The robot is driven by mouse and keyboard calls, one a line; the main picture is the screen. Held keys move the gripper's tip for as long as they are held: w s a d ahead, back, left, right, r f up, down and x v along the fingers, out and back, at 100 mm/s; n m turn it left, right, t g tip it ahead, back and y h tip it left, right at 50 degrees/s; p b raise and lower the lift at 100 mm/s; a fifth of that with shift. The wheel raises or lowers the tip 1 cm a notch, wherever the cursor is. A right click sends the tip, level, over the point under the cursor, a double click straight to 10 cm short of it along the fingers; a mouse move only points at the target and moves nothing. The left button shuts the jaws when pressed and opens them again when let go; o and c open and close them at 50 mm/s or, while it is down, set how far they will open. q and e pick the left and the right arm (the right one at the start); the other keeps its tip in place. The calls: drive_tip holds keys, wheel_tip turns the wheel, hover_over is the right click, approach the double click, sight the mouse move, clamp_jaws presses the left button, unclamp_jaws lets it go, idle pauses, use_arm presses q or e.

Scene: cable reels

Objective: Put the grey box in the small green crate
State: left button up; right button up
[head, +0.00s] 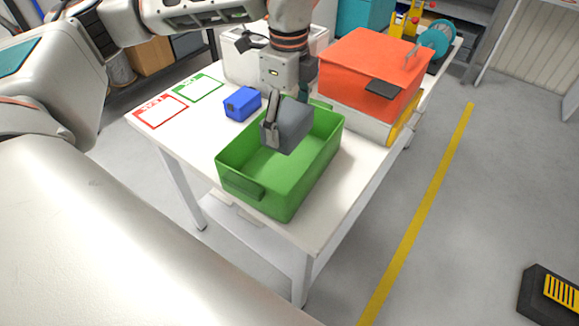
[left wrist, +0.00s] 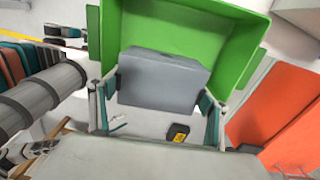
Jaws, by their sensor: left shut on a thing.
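The grey box (head: 290,126) is between the fingers of my left gripper (head: 286,122), which is shut on it. In the head view the box hangs over the small green crate (head: 240,185), toward its far end. In the left wrist view the grey box (left wrist: 163,82) fills the space between the fingers, with the green crate (left wrist: 240,45) behind it. The crate stands on the white table, and its visible floor is empty. The grip hides part of the crate's far side. My right gripper is not in view.
A blue box (head: 242,104) sits left of the crate. A red-framed card (head: 161,111) and a green-framed card (head: 198,88) lie on the white table (head: 180,132). A large orange crate (head: 370,72) stands behind right. The table's near edge is close to the green crate.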

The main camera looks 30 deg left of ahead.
use_arm(q)
wheel_tip(320, 180, down, 15)
idle(0.5)
drive_tip(key=shift+f, duration=0.2)
drive_tip(key=o, duration=1.2)
wheel_tip(320, 180, up, 12)
drive_tip(key=shift+r, duration=0.2)
drive_tip(key=shift+s+f, duration=0.1)
